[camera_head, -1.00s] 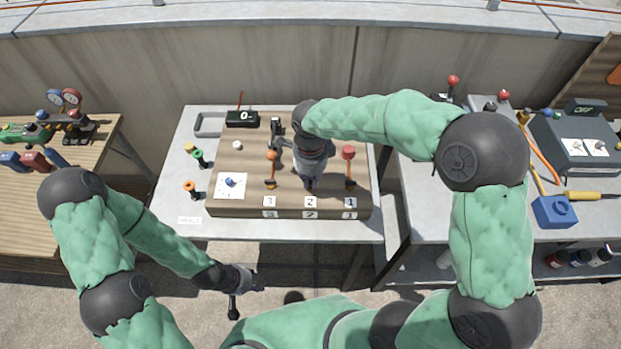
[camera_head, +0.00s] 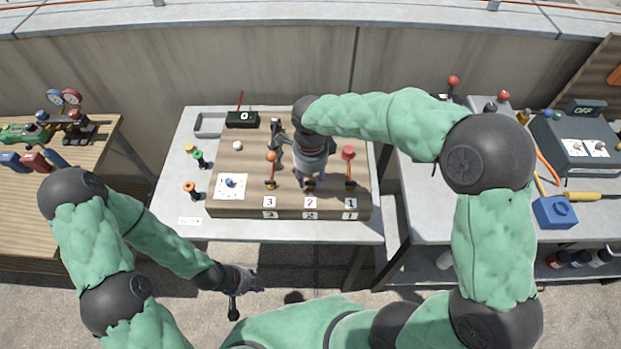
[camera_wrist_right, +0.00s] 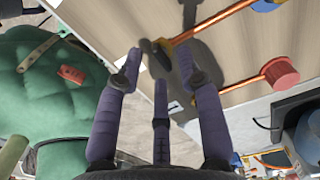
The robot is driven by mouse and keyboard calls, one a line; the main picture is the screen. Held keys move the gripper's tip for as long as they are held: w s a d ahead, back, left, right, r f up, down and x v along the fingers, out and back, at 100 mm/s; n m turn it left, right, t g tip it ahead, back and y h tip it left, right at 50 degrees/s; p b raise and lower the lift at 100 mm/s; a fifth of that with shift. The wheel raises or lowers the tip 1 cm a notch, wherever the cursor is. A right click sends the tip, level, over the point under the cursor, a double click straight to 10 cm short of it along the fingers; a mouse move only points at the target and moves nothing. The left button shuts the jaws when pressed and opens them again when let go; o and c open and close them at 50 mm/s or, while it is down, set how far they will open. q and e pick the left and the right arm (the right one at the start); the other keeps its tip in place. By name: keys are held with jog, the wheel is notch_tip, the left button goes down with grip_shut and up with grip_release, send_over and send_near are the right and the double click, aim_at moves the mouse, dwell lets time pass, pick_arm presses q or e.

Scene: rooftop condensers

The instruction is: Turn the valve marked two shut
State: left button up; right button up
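The wooden valve board (camera_head: 235,205) lies on the grey table, with number labels 3, 2 and 1 along its front. Valve two's dark base (camera_head: 310,184) shows just behind label 2 (camera_head: 310,203); my right gripper and wrist hide most of the rest. My right gripper (camera_head: 312,178) is over valve two. In the right wrist view its fingers (camera_wrist_right: 160,65) are spread, with valve two's dark end (camera_wrist_right: 156,55) near the tips and its copper pipe (camera_wrist_right: 212,24) running to a blue cap. Contact cannot be told. My left gripper (camera_head: 250,284) hangs in front of the table, away from the board.
Valve three with an orange knob (camera_head: 271,156) stands left of my right gripper; valve one with a red knob (camera_head: 348,153) stands right. A dial card (camera_head: 231,185) and small display (camera_head: 242,118) sit further left. Side benches hold gauges (camera_head: 65,97) and a blue box (camera_head: 554,212).

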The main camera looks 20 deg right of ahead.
aim_at(310, 183)
notch_tip(310, 183, up, 11)
jog(key=shift+f, duration=0.15)
dwell(0.7)
